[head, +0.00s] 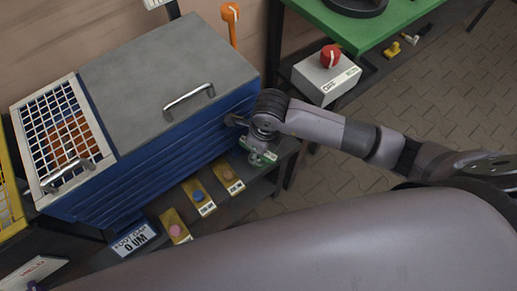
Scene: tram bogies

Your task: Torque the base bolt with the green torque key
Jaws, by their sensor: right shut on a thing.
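My right gripper (257,160) is at the front right corner of the blue cabinet, above the dark shelf. It is shut on a small green piece with a pale label (262,154), which looks like the green torque key. The gripper hides much of it, so I cannot tell whether it touches anything below. I cannot pick out the base bolt. My left gripper is not in view.
The blue cabinet (150,172) has a grey lid (165,80) with a handle and a white mesh guard (62,135).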

